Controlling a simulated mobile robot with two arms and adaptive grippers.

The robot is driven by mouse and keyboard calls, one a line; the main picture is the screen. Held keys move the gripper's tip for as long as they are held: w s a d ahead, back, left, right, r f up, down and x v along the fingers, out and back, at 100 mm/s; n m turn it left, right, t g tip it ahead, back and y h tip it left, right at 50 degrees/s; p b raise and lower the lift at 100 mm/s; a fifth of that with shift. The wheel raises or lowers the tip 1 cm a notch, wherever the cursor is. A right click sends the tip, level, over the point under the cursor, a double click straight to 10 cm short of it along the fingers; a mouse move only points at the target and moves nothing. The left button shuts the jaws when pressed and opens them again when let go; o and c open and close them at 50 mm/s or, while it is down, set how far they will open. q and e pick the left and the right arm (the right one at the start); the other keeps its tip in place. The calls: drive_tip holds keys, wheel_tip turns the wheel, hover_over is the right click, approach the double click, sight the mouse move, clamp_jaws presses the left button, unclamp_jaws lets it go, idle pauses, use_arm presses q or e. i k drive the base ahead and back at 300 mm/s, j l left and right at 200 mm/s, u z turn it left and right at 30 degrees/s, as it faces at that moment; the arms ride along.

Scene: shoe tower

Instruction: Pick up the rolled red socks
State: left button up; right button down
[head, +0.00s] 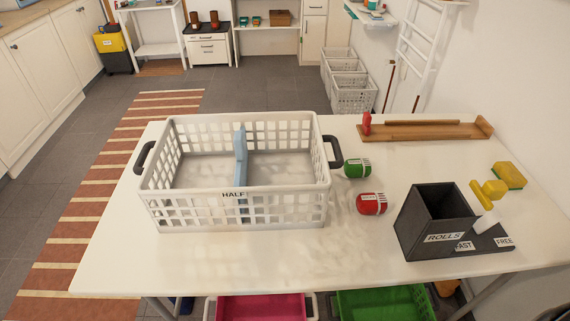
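The rolled red socks (371,203) lie on the white table, right of the basket and left of the dark box. They are a red bundle with a pale striped band and a small label at the left end. A similar green roll (357,168) lies just behind them, apart from them. Neither of my grippers shows in the head view.
A white basket (285,212) labelled HALF, with a blue divider (240,157), fills the left of the table. A dark open box (415,229) labelled ROLLS stands at right, beside yellow pieces (490,192). A wooden tray (430,131) lies behind. The front table strip is clear.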

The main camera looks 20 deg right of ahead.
sight(376, 203)
drive_tip(key=z, duration=1.2)
